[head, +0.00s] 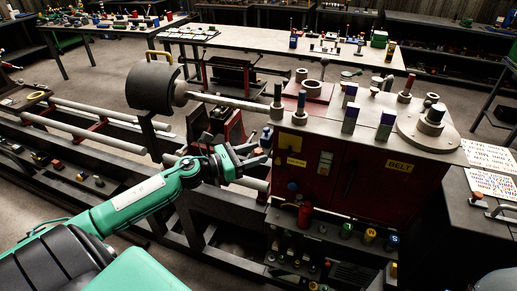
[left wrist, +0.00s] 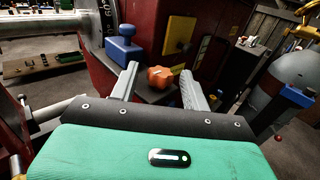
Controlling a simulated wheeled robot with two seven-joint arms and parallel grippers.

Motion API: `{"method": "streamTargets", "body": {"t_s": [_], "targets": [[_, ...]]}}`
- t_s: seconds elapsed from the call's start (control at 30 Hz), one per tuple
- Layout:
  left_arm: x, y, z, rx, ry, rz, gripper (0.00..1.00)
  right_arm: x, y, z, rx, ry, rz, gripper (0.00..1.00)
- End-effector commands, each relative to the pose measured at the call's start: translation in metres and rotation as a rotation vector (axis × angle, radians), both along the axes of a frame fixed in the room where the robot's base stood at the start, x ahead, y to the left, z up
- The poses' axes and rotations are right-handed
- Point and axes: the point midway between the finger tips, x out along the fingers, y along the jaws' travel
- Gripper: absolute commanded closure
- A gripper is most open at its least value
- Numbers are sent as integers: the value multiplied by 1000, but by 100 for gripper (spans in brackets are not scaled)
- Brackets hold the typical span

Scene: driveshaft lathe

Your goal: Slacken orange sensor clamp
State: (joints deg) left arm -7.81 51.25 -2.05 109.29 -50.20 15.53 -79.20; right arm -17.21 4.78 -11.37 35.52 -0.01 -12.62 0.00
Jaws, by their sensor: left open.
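The orange clamp knob (left wrist: 158,77), a lobed handle, shows in the left wrist view between and just beyond the fingers of my left gripper (left wrist: 159,72). The fingers stand apart, one on each side of it, and I see no clear contact. In the head view my left gripper (head: 262,152) reaches in from the left to the front left side of the dark red lathe headstock (head: 350,185). My right gripper is not in view.
A blue block-like part (left wrist: 123,47) sits left of the knob and a yellow plate (left wrist: 178,36) behind it. In the head view a dark cylinder (head: 152,87) stands behind my arm, and lathe rails (head: 97,128) run left. A back table (head: 245,40) holds small items.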

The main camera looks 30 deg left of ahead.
Motion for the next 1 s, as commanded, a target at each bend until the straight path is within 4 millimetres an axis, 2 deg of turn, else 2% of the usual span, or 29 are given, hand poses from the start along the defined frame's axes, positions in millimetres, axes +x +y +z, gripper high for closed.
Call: {"method": "streamTargets", "body": {"t_s": [0.23,0.57,0.8,1.0], "targets": [[13,-8,1,1,-1,0,53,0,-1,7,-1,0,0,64],[14,-9,0,1,1,0,53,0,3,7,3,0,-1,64],[14,-8,0,0,0,0,96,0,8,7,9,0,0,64],[14,-9,1,-1,1,10,96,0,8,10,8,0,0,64]]}}
